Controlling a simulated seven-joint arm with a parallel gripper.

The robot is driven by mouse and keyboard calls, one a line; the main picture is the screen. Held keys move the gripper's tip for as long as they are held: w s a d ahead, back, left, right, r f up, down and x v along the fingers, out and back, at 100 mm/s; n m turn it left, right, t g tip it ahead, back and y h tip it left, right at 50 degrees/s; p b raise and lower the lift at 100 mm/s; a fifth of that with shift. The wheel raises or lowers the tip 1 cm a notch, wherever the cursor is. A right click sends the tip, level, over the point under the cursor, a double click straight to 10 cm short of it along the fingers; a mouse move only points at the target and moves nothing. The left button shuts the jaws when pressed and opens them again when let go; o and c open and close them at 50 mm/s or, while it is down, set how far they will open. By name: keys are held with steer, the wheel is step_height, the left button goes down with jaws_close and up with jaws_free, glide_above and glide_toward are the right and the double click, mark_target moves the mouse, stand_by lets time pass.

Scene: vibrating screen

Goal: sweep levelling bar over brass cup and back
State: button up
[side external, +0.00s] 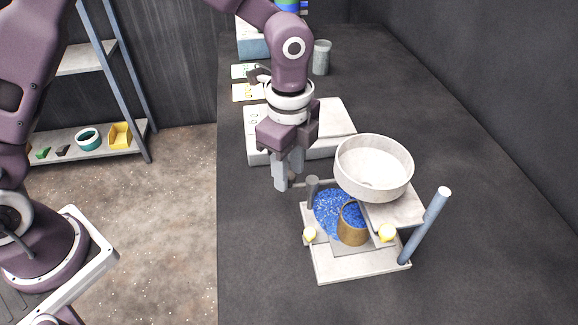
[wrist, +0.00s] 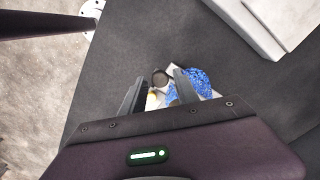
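The brass cup (side external: 352,236) stands on the pale base plate (side external: 362,268) of the screen stand, with blue granules inside. More blue granules (side external: 333,205) lie spread around and behind it; they also show in the wrist view (wrist: 200,82). My gripper (side external: 284,186) points down, left of and behind the cup, near the dark short post (side external: 312,188). In the wrist view my gripper (wrist: 158,80) has its fingers apart with nothing clearly held between them. I cannot pick out the levelling bar for certain. The cup is not distinguishable in the wrist view.
A round white pan (side external: 374,170) overhangs the cup on a pale bracket. A blue-grey post (side external: 424,226) rises at right. Yellow knobs (side external: 309,235) flank the base. A pale flat box (side external: 262,142) and grey beaker (side external: 321,58) stand behind. The near-left dark table is clear.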

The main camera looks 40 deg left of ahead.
steer(key=shift+o, duration=0.3)
step_height(320, 180, up, 7)
steer(key=shift+r, duration=0.1)
steer(key=shift+s+a+r, duration=0.1)
steer(key=shift+a+r, duration=0.05)
steer(key=shift+a, duration=0.05)
steer(key=s+a+r+n+t, duration=0.3)
steer(key=s+a+r+n, duration=0.6)
steer(key=s+a+r, duration=0.15)
steer(key=s+a+f+n+t, duration=0.1)
steer(key=s+a+n+t, duration=0.1)
steer(key=s+a+n, duration=0.3)
steer(key=s+n, duration=0.3)
steer(key=s, duration=0.2)
steer(key=shift+s+f+n+t, duration=0.3)
steer(key=shift+f+n, duration=0.1)
